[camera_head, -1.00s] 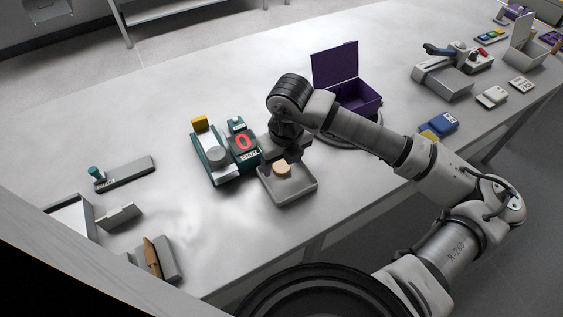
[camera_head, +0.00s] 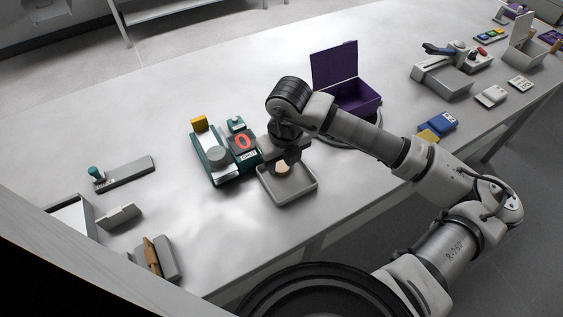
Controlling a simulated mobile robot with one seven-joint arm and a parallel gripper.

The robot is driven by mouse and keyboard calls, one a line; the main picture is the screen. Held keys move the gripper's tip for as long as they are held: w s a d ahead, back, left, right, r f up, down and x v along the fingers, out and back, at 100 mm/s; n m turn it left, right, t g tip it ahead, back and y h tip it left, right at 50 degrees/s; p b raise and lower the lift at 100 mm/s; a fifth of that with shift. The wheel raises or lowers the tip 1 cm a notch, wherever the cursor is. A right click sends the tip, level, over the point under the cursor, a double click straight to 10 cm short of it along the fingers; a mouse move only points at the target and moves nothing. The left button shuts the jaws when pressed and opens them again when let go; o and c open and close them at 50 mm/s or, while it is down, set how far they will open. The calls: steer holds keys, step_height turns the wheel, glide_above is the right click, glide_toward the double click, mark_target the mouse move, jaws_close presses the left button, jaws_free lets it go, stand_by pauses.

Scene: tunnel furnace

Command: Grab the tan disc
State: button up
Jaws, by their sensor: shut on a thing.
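The tan disc (camera_head: 283,168) is at the grey square tray (camera_head: 293,195), near the tray's back part. My gripper (camera_head: 284,159) is over the tray and shut on the disc. The gripper's body hides the upper part of the disc. Whether the disc touches the tray floor cannot be told from this view.
A teal device (camera_head: 214,160) with a red "0" display stands just left of the tray. An open purple box (camera_head: 347,93) is behind my arm. Blue and yellow blocks (camera_head: 437,124) lie to the right.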

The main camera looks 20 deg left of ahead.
mark_target(282, 166)
step_height(282, 166, up, 19)
steer(key=b, duration=0.4)
steer(key=shift+b, duration=0.4)
